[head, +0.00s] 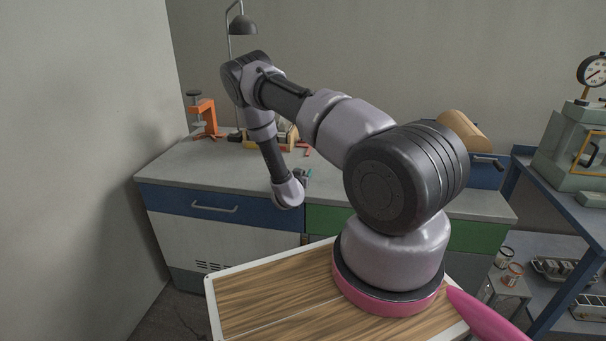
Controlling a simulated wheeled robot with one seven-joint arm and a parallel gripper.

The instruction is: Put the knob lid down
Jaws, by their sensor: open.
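My gripper (302,175) is small in the head view, at the end of my arm, low over the front part of the bench top. It is partly hidden behind my wrist. It is open. A small teal patch (309,172) shows right beside it; I cannot tell if this is part of the gripper or another thing. I cannot make out the knob lid; it may be hidden behind my arm or gripper.
The concrete bench top (190,165) is bare at the left front. An orange clamp-like tool (205,118) and a lamp (242,25) stand at the back. A wooden box (288,135) with red items nearby sits behind my gripper. A tan cylinder (463,130) lies to the right.

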